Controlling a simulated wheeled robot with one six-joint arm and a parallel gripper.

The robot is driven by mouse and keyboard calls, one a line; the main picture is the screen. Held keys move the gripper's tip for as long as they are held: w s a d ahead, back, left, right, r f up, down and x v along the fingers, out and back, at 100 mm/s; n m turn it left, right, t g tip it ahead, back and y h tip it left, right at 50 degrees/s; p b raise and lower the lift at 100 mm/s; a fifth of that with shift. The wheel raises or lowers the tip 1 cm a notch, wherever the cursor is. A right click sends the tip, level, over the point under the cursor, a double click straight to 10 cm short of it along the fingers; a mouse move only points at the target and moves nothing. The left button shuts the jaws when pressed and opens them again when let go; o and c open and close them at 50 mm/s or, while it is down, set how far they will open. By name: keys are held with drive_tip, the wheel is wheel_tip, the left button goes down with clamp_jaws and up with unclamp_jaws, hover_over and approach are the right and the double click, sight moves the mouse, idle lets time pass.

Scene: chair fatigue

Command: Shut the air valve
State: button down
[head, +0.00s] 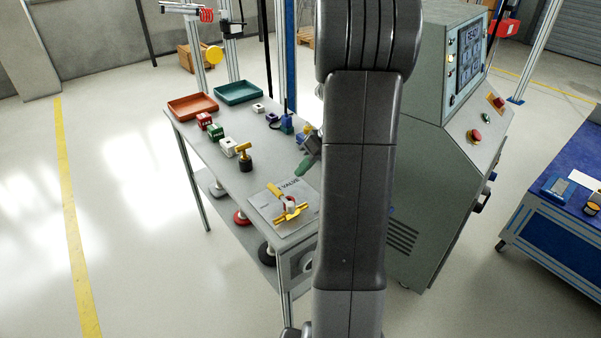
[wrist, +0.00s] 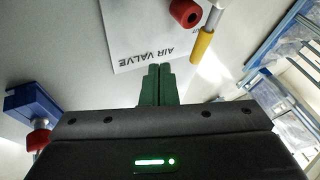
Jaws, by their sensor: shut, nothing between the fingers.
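The air valve (head: 290,208) has yellow handle parts and a red and white middle. It stands on a white sheet (head: 268,207) at the near end of the grey cart. In the wrist view the sheet reads AIR VALVE (wrist: 145,40), and a red cap (wrist: 185,13) and a yellow grip (wrist: 202,46) show at the top edge. My gripper (head: 300,172) has green fingers, shut together and empty. It hangs above the cart, behind and apart from the valve. In the wrist view the fingertips (wrist: 158,68) lie over the lettered edge of the sheet. My arm hides the cart's right side.
The cart top (head: 205,160) also carries an orange tray (head: 193,107), a teal tray (head: 238,92), several small blocks and a black and yellow fitting (head: 244,158). A grey control cabinet (head: 440,150) stands right of my arm. The floor left of the cart is clear.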

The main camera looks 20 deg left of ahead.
drive_tip(key=s+v, duration=0.1)
drive_tip(key=v, duration=0.7)
drive_tip(key=shift+w+r, duration=0.15)
drive_tip(key=shift+r, duration=0.25)
drive_tip(key=shift+a+f, duration=0.1)
